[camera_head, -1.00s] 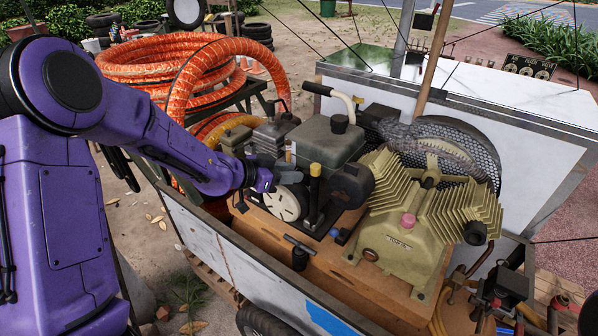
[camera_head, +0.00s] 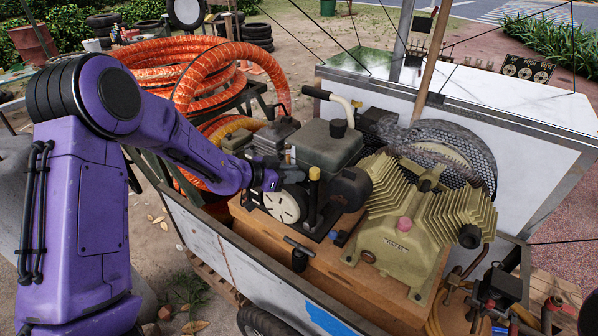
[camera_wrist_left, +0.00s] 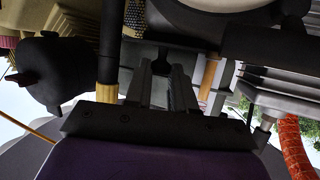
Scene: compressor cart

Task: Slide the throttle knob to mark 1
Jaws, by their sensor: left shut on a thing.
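My left gripper (camera_head: 278,179) reaches in from the left to the engine (camera_head: 332,145) on the cart, just above the white round recoil cover (camera_head: 282,205). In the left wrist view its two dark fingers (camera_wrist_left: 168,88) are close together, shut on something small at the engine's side. The throttle knob cannot be made out; the fingers and the dark engine parts hide it. A black lever with a yellow top (camera_head: 314,174) stands just right of the gripper; its yellow band also shows in the left wrist view (camera_wrist_left: 107,82). My right gripper is not in view.
The ribbed compressor pump (camera_head: 405,235) and its mesh belt guard (camera_head: 470,150) stand to the right. A black T-handle (camera_head: 299,254) rises in front. Orange hose coils (camera_head: 190,75) lie behind my arm. The cart's side wall (camera_head: 215,255) runs below it.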

